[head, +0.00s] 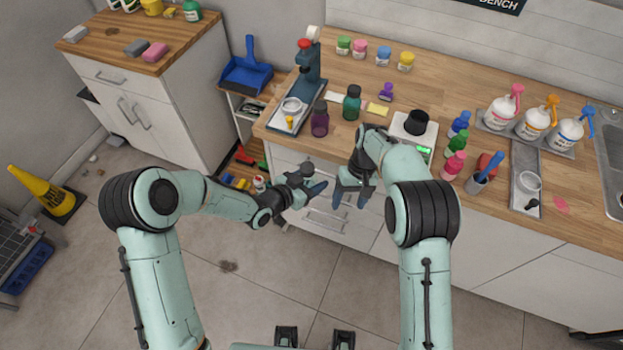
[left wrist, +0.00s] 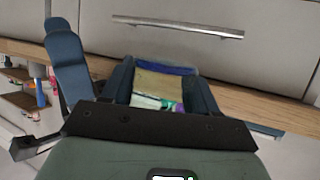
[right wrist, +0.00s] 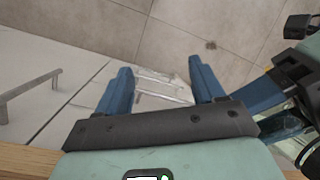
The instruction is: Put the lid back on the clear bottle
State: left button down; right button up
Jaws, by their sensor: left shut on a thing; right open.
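My left gripper (head: 312,188) is shut, low in front of the counter drawers. Between its fingers in the left wrist view is a see-through, blocky thing (left wrist: 165,82) with yellow and blue tints; it looks like the clear bottle. Part of what seems the same glassy thing shows at the right edge of the right wrist view (right wrist: 287,128). My right gripper (head: 350,192) is open, pointing down just right of the left one. Pale outlines (right wrist: 160,90) show between its fingers; I cannot tell whether they are a clear object. I cannot make out the lid.
On the wooden counter (head: 480,80) stand a purple bottle (head: 320,118), a green bottle (head: 352,103), several small coloured jars and a scale (head: 400,125) bearing a black thing (head: 416,122). Drawers (head: 325,222) lie close behind my grippers.

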jog(key=s+d+f+m, duration=0.2)
jog(key=s+d+f, duration=0.25)
jog(key=f, duration=0.45)
jog(key=s+d+f+m, duration=0.1)
jog(key=s+d+f, duration=0.2)
jog(key=s+f, duration=0.45)
jog(key=s+a+f+m+t+y, duration=0.1)
jog(key=s+f+m, duration=0.1)
jog(key=s, duration=0.6)
jog(key=s+a+f+m+t+y, duration=0.1)
jog(key=s+f, duration=0.2)
jog(key=s, duration=0.5)
jog(key=shift+s+f+m+t, duration=0.2)
jog(key=shift+s+m+t, duration=0.2)
pick_arm(q)
jog(key=shift+r, duration=0.1)
